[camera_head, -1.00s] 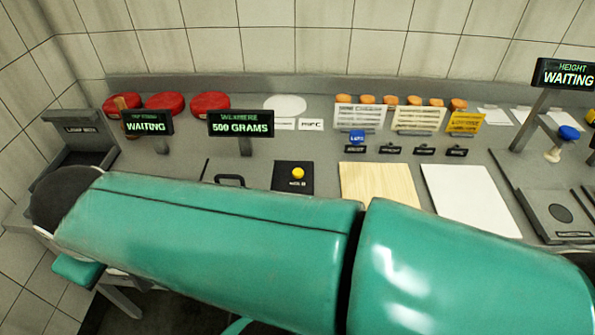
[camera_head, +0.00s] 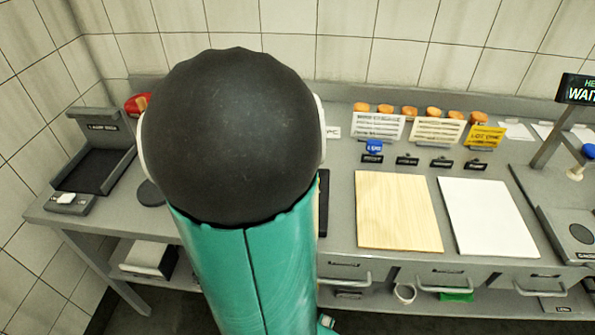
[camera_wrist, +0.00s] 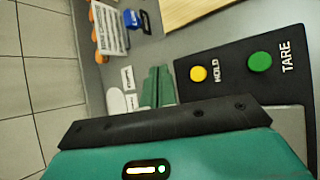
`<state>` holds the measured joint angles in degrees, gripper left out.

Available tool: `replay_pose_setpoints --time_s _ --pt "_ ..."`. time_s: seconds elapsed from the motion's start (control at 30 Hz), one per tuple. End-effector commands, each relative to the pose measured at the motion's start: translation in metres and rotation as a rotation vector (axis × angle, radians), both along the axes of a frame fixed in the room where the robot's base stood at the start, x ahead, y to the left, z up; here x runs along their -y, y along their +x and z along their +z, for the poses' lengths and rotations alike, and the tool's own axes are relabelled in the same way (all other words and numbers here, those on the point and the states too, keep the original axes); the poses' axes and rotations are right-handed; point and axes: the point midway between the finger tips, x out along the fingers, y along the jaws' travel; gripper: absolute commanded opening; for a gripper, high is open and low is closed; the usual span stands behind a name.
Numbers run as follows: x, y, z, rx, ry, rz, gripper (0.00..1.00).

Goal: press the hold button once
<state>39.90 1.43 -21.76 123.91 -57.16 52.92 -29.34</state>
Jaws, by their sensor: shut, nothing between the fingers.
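In the wrist view, the yellow hold button (camera_wrist: 198,73) sits on a black panel (camera_wrist: 228,88), with the word HOLD printed beside it. A larger green button (camera_wrist: 259,62) labelled TARE is on the same panel, to the right. My gripper (camera_wrist: 157,86) shows its green fingers together and empty, left of the panel and apart from the yellow button in the picture. I cannot tell its height above the counter. In the head view my arm's black joint and green link hide both buttons and the gripper.
A wooden board (camera_head: 398,212) and a white board (camera_head: 489,216) lie on the grey counter (camera_head: 340,215). A blue stamp-like object (camera_head: 375,147) stands near several paper cards at the back. A dark tray (camera_head: 93,171) is at the left end. A tiled wall closes the back.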

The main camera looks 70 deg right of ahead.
Motion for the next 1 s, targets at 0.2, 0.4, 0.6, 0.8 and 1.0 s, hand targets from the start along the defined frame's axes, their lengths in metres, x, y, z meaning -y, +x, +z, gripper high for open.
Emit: replay_pose_setpoints --time_s 0.2,0.4,0.6,0.8,1.0 --pt "0.000 0.001 0.000 0.002 -0.001 0.001 0.00" --pt "0.000 0.001 -0.007 0.002 0.000 0.000 0.00" --pt "-0.001 0.001 -0.030 0.001 0.003 0.001 0.00" --pt "-0.001 0.001 -0.057 0.000 0.002 0.001 0.00" --pt "-0.001 0.002 -0.079 0.002 0.001 0.002 0.00"
